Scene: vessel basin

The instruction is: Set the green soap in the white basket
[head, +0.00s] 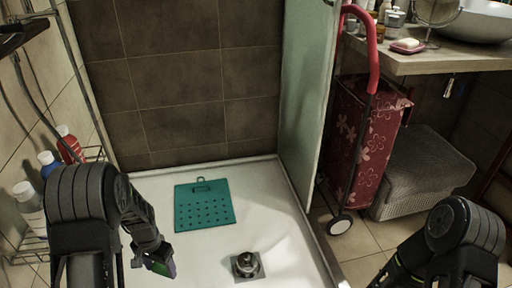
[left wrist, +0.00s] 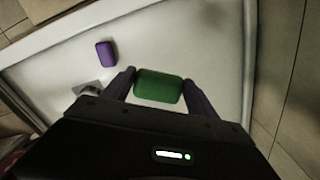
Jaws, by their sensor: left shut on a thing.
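The green soap (left wrist: 158,86) is a rounded block between the two fingers of my left gripper (left wrist: 160,84) in the left wrist view. The gripper is shut on it, above the white shower tray. In the head view, the left gripper (head: 158,262) is low in the picture, left of the drain, and only a bit of green shows at its tip. A pale grey-white woven basket (head: 425,172) stands on the tiled floor at the right, outside the shower. Its inside cannot be made out. My right arm shows at the lower right, its gripper out of view.
A purple soap (left wrist: 105,54) lies on the tray. A teal mat (head: 204,205) and a metal drain (head: 246,265) are there too. A glass panel (head: 306,90) and a red trolley bag (head: 362,140) stand between shower and basket. Bottles (head: 70,143) stand on a left rack.

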